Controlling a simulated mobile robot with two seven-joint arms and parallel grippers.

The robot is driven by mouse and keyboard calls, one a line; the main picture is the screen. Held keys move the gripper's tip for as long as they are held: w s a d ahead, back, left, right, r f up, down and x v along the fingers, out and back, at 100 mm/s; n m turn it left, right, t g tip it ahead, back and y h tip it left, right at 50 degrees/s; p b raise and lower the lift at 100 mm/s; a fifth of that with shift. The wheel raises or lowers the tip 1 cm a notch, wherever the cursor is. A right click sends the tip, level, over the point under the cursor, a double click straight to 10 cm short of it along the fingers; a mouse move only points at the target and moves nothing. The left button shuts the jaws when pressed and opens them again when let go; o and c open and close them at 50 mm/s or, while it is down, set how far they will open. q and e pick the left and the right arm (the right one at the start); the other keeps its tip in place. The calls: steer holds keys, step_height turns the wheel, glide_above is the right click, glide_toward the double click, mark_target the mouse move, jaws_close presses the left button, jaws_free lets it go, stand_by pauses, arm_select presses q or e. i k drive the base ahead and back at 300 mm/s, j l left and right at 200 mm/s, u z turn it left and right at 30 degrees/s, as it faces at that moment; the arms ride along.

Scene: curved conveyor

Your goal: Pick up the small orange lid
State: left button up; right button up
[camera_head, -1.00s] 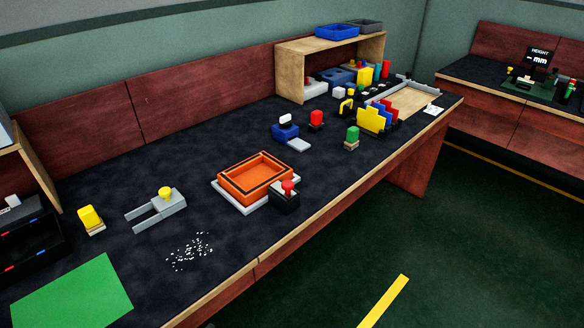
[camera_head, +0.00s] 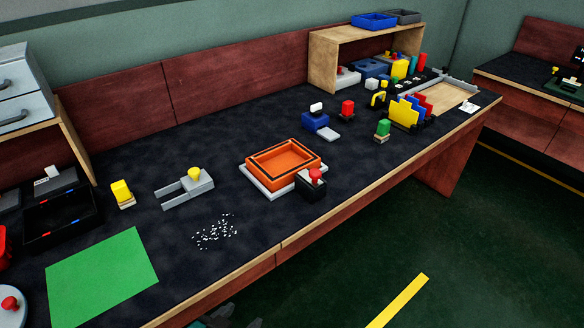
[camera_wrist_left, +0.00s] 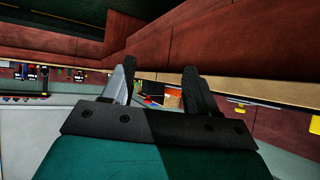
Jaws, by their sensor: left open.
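An open orange box (camera_head: 262,173) with a dark rim sits on a pale base on the dark bench, in the middle of the head view. I cannot make out a separate small orange lid in either view. My left gripper (camera_wrist_left: 159,72) is open and empty in the left wrist view, its two fingers apart and pointing away over a distant bench. In the head view only a small dark part of it (camera_head: 217,317) shows at the bottom edge, below the bench front and well short of the orange box. My right gripper is not seen.
A black block with a red knob (camera_head: 314,174) stands against the front right of the orange box. A grey fork-shaped fixture with a yellow knob (camera_head: 195,174), white scattered bits (camera_head: 216,232) and a green mat (camera_head: 103,276) lie to its left. The bench behind the box is clear.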

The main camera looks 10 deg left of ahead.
mark_target(283, 164)
steer(key=u, duration=1.05)
steer(key=l+u, duration=0.5)
steer(key=u, duration=0.2)
steer(key=l+u, duration=0.35)
steer(key=k+l+u, duration=0.15)
steer(key=l+u, duration=0.15)
steer(key=k+l+u, duration=0.15)
steer(key=l+u, duration=0.15)
steer(key=l, duration=0.15)
